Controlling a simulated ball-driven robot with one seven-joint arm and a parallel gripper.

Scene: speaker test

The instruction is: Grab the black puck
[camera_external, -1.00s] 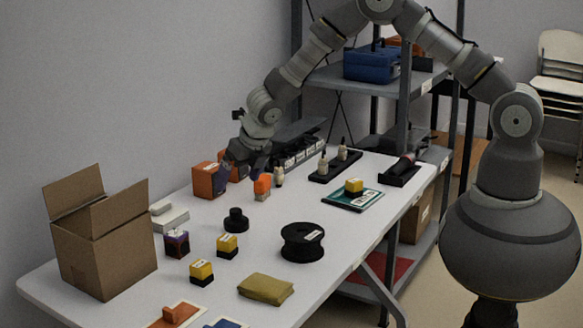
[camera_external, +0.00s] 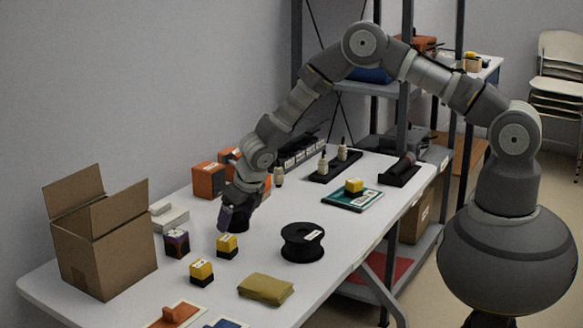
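The black puck (camera_external: 241,226) is a small dark round piece on the white table, left of the black spool. It is now mostly hidden behind my gripper (camera_external: 228,222). My gripper points down at the puck's place, its fingers overlapping the puck in the picture. I cannot tell whether the fingers touch the puck, or whether they are open or shut.
A black spool (camera_external: 302,243) stands to the right. Yellow-and-black blocks (camera_external: 227,246) and a purple-and-black block (camera_external: 176,243) stand in front and to the left. An open cardboard box (camera_external: 103,245) is at the left. Orange boxes (camera_external: 208,180) stand behind.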

